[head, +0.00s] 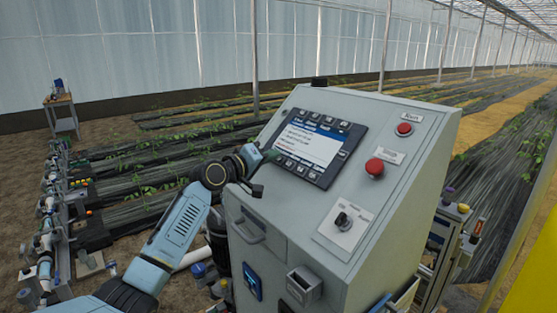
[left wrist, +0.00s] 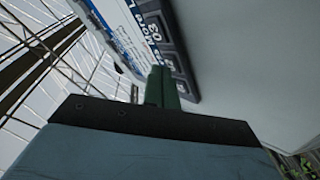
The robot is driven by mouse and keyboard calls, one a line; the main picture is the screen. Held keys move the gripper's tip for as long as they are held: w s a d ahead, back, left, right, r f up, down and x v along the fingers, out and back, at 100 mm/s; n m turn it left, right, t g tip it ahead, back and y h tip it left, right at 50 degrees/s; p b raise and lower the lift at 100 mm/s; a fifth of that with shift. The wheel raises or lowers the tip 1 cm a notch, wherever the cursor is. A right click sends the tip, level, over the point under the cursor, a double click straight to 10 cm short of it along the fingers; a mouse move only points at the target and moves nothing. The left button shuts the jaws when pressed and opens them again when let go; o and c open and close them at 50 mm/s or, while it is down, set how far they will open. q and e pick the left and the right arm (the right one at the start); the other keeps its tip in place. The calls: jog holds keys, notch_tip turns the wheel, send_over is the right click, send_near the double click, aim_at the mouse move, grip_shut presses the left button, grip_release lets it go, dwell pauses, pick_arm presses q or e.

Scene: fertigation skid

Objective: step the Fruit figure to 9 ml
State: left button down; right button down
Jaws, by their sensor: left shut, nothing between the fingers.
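The control panel's screen unit (head: 313,146) has a dark frame with rows of buttons above and below a lit display. The display text is too small to read, so I cannot tell the Fruit figure. My left gripper (head: 271,155) is shut and empty, its green fingertips close to the left edge of the screen unit. In the left wrist view the shut fingers (left wrist: 161,88) reach up beside the screen unit's edge (left wrist: 163,35), where grey buttons and part of the display show. I cannot tell whether they touch it. My right gripper is not in view.
The grey cabinet (head: 400,125) carries a red mushroom button (head: 375,167), a smaller red button (head: 404,129) and a black rotary switch (head: 343,220) right of the screen. Pipes and valves (head: 45,235) stand at the left. A yellow surface (head: 535,260) is at the right edge.

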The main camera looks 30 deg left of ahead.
pick_arm(q)
jog(key=shift+w+f, duration=0.15)
jog(key=shift+f, duration=0.05)
dwell(0.5)
jog(key=shift+r, duration=0.1)
jog(key=shift+s+a+r+p, duration=0.15)
jog(key=shift+s+r+p, duration=0.3)
jog(key=shift+s+p, duration=0.1)
jog(key=shift+w, duration=0.1)
jog(key=s+r+p, duration=0.1)
jog(key=r+p, duration=0.1)
jog(key=s+a+r+p, duration=0.1)
jog(key=s, duration=0.1)
jog(key=shift+s+a+r+p, duration=0.1)
jog(key=shift+a+r+p, duration=0.05)
jog(key=shift+r+p, duration=0.25)
